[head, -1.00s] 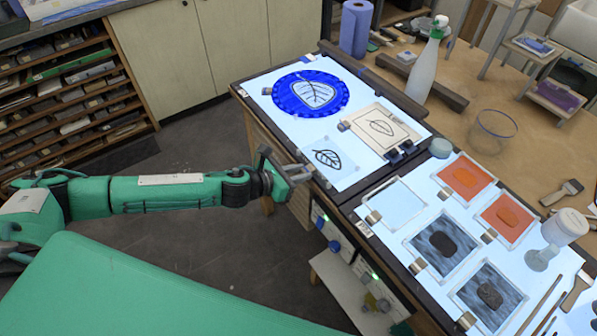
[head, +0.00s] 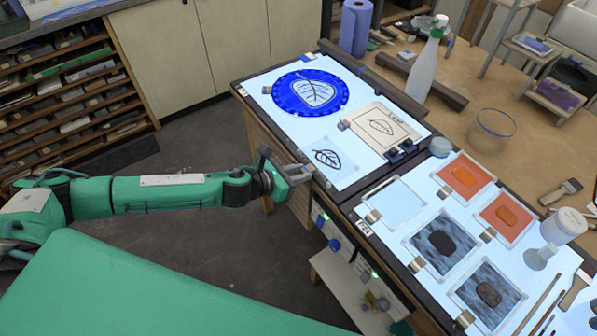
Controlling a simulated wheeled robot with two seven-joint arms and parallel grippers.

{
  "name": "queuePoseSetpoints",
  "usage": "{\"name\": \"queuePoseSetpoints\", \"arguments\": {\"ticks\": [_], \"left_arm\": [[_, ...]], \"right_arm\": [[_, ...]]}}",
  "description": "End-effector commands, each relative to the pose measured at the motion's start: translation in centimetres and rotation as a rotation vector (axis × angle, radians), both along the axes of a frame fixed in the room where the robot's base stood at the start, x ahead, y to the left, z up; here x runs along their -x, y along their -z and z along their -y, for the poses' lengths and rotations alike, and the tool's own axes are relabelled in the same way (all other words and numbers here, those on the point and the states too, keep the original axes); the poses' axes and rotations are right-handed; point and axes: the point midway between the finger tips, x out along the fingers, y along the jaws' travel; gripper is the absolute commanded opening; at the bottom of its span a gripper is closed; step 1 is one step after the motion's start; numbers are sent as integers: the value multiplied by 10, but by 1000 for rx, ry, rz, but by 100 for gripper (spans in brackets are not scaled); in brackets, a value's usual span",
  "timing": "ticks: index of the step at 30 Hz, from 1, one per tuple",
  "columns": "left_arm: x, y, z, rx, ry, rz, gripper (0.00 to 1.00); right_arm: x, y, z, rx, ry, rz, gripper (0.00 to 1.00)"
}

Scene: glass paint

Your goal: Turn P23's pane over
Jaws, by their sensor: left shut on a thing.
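A clear square pane with a black leaf drawing (head: 327,158) lies at the near left part of the lit table top, by its left edge. My left gripper (head: 303,174) is at that edge, shut on the near left border of the pane. The fingertips are small here, and how far they overlap the pane is hard to tell. The pane looks flat or nearly so; I cannot tell whether it is lifted. My right gripper is not in view.
Near the pane are a blue disc with a leaf (head: 310,93) and a framed leaf drawing (head: 381,127). Several framed panes, including an orange one (head: 463,175), lie on the right lit panel. A spray bottle (head: 424,66) stands behind. Floor (head: 200,260) is clear left of the table.

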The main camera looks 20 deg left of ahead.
Motion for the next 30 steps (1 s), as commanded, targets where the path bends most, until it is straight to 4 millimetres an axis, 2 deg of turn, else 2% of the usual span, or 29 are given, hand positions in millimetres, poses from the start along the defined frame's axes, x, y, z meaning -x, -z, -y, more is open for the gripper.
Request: {"name": "queuePoseSetpoints", "arguments": {"ticks": [5,6,9,20,25,30], "left_arm": [[0,2,0,0,0,1,0],[0,1,0,0,0,1,29],[0,1,0,1,0,1,49],[2,2,-2,-1,-1,-1,49],[14,-3,-12,-3,-1,-1,49],[35,-13,-28,-2,-1,0,49]], "right_arm": [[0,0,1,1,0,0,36],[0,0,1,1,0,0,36],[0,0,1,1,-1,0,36],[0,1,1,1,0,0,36],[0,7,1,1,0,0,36],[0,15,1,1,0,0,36]]}}
